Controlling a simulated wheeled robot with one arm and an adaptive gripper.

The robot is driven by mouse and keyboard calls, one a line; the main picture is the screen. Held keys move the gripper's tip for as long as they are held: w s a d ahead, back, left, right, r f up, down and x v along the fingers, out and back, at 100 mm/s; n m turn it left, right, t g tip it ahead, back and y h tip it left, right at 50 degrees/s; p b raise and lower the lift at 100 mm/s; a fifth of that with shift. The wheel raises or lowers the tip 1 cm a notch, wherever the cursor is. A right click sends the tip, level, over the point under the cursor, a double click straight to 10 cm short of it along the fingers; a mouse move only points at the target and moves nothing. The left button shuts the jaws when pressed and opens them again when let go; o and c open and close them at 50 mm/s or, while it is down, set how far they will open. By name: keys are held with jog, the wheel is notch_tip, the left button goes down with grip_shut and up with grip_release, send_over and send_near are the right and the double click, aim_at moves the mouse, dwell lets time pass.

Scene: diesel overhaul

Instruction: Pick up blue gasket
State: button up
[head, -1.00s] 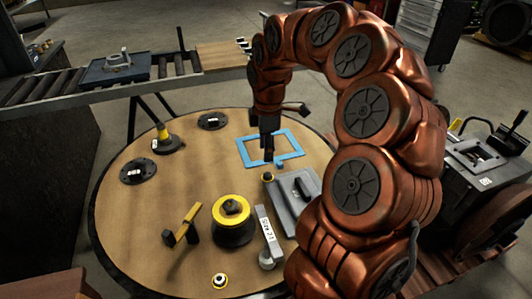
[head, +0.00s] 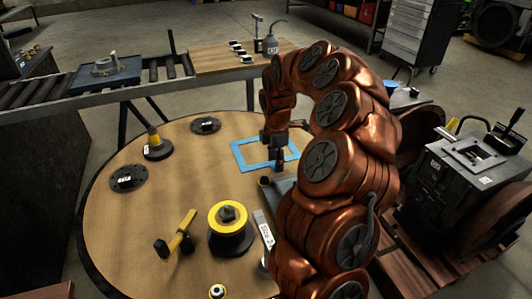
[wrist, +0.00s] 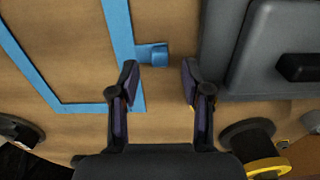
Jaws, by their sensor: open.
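The blue gasket (head: 251,163) is a flat square frame lying on the round wooden table. In the wrist view its blue strips (wrist: 121,45) run at the upper left, and a small tab (wrist: 153,54) sticks out from one side. My gripper (head: 278,168) is low over the gasket's near right side. In the wrist view my gripper (wrist: 160,80) is open, with the tab a little ahead of the gap between its fingers. Nothing is between the fingers. I cannot tell the exact height above the table.
A grey case (wrist: 270,50) lies close to the right finger. A yellow-topped black spool (head: 230,228), a yellow-handled hammer (head: 177,235) and black discs (head: 127,178) stand on the round table (head: 160,210).

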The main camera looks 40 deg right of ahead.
notch_tip(320, 180, down, 2)
jog(key=shift+f, duration=0.1)
jog(key=shift+c, duration=0.3)
grip_shut()
